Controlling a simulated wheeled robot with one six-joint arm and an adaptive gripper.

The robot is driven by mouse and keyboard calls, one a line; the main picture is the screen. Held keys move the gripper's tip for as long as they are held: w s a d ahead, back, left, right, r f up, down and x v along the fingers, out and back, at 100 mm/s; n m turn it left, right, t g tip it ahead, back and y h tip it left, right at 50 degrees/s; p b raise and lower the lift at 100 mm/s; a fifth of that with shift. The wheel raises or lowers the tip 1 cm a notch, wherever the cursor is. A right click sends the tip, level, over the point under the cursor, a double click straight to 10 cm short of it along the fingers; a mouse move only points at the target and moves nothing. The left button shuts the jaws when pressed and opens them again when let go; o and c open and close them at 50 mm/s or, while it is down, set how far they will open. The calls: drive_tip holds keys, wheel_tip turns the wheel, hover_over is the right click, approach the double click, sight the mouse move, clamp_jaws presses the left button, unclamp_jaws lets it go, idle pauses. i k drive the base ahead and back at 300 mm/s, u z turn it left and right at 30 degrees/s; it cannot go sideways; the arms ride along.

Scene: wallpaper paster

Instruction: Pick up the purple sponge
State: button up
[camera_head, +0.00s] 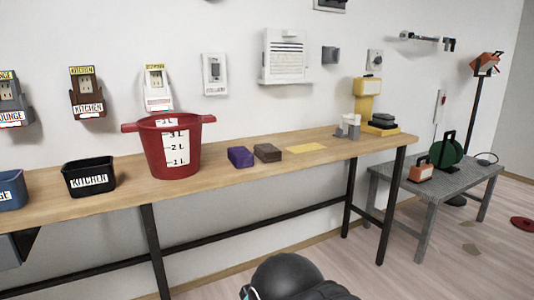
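The purple sponge (240,157) is a small purple block lying flat on the long wooden workbench (345,149). It is just right of the red bucket (172,148) and just left of a brown block (267,153) of similar size, with a small gap or contact that I cannot tell. Its top and front faces show, and nothing covers it. My gripper's fingers do not show in this view.
A black KITCHEN bin (89,178) and a blue bin (11,189) stand left of the bucket. Black table legs stand below the bench. A grey side table (436,184) is at the right, with floor in front.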

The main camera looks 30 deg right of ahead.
sight(239, 157)
drive_tip(key=k, duration=0.6)
drive_tip(key=z, duration=1.05)
drive_tip(key=i, duration=1.2)
drive_tip(key=u, duration=0.3)
